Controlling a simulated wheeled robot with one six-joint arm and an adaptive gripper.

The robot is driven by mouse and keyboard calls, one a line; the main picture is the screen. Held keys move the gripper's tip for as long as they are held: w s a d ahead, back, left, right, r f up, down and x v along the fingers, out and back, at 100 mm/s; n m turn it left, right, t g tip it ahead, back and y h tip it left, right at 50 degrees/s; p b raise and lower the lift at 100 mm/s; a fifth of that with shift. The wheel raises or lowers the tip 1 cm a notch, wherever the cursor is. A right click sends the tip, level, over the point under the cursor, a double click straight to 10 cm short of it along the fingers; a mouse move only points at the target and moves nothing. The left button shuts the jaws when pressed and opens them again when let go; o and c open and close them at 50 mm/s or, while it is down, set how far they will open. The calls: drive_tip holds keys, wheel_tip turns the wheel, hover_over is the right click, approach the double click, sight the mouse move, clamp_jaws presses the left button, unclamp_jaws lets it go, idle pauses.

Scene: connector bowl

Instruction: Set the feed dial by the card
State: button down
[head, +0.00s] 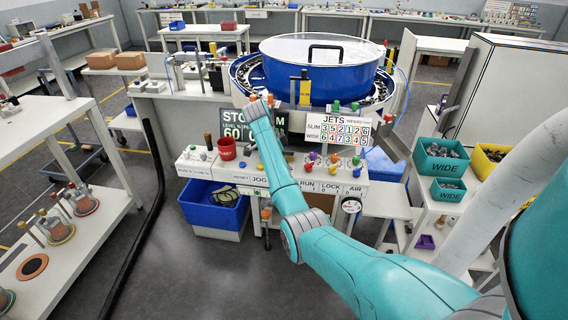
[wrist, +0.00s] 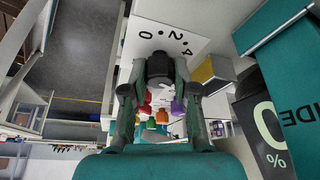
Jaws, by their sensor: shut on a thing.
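In the wrist view, my gripper (wrist: 160,85) is shut on a dark round knob (wrist: 160,66). The knob stands at a white dial plate (wrist: 190,42) with black marks 0, 2 and 4 showing. The fingers hide part of the knob, and I cannot tell where it points. In the head view, the forearm hides the gripper and the dial. The white JETS card (head: 338,129) has a SLIM row reading 3 5 2 1 2 6 and a WIDE row reading 6 4 7 3 4 5.
A dark sign (head: 235,124) reading 60 is partly behind my arm. A blue bowl (head: 320,66) stands behind the panel. Teal bins (head: 441,155) marked WIDE and a yellow bin (head: 488,160) stand at right. A red cup (head: 227,148) is left of my arm.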

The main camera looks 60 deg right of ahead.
drive_tip(key=shift+m, duration=0.5)
drive_tip(key=c, duration=0.9)
unclamp_jaws()
